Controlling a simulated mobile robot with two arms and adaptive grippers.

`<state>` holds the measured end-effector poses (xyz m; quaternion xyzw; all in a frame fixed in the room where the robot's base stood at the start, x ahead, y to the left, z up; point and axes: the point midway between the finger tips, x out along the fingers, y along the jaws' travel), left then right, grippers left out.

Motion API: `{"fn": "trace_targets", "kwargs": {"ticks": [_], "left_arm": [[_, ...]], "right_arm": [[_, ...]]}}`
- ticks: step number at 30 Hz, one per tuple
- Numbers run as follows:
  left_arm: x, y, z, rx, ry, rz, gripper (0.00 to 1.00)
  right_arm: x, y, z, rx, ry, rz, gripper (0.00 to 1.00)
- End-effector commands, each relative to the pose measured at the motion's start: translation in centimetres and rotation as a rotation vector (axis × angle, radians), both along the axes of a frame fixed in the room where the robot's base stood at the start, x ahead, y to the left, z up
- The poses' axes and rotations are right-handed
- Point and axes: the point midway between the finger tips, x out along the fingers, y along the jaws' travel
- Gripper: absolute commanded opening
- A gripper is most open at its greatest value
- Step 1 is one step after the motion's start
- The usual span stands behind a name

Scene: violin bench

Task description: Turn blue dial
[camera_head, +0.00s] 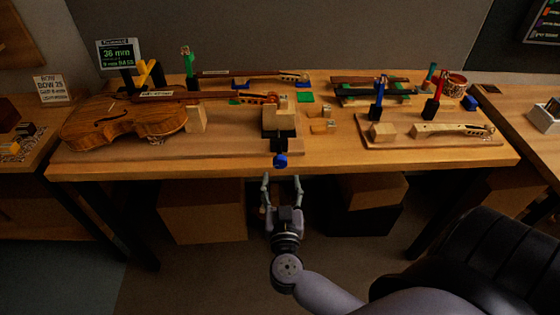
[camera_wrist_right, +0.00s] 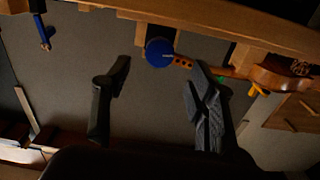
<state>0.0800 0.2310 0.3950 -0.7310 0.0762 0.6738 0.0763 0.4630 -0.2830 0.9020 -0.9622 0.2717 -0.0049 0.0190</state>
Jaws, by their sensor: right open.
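The blue dial (camera_head: 280,160) sits at the front edge of the bench, below a black block with a wooden piece on top. It also shows in the right wrist view (camera_wrist_right: 159,52) as a round blue face with a small pale mark, between and beyond my fingertips. My right gripper (camera_head: 282,182) is open and empty in front of the bench edge, just short of the dial. Its two fingers stand apart in the right wrist view (camera_wrist_right: 161,66), and neither appears to touch the dial. My left gripper is not in view.
A violin (camera_head: 125,117) lies on the left of the bench (camera_head: 340,157). A wooden board (camera_head: 440,140) at right holds a bow part and blocks. Cardboard boxes (camera_head: 203,210) stand underneath. The space in front of the dial is clear.

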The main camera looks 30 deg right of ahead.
Motion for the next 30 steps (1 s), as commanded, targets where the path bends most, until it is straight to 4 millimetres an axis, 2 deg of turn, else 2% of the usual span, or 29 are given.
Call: {"fn": "trace_targets", "kwargs": {"ticks": [1, 6, 12, 24, 30], "left_arm": [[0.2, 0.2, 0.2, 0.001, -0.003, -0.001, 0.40], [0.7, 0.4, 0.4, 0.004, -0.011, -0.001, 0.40], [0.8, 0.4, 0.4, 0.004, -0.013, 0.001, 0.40], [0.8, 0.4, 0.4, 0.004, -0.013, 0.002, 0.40], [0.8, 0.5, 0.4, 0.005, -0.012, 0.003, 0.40]], "right_arm": [[1.1, -0.6, 0.2, -0.004, -0.003, 0.000, 0.53], [3.8, -2.4, 0.1, -0.003, -0.001, -0.001, 0.53], [5.8, -3.6, 0.0, -0.002, 0.000, 0.000, 0.53], [6.3, -3.9, 0.0, -0.001, 0.001, 0.000, 0.52], [6.3, -3.9, 0.0, -0.001, 0.001, 0.000, 0.39]]}}
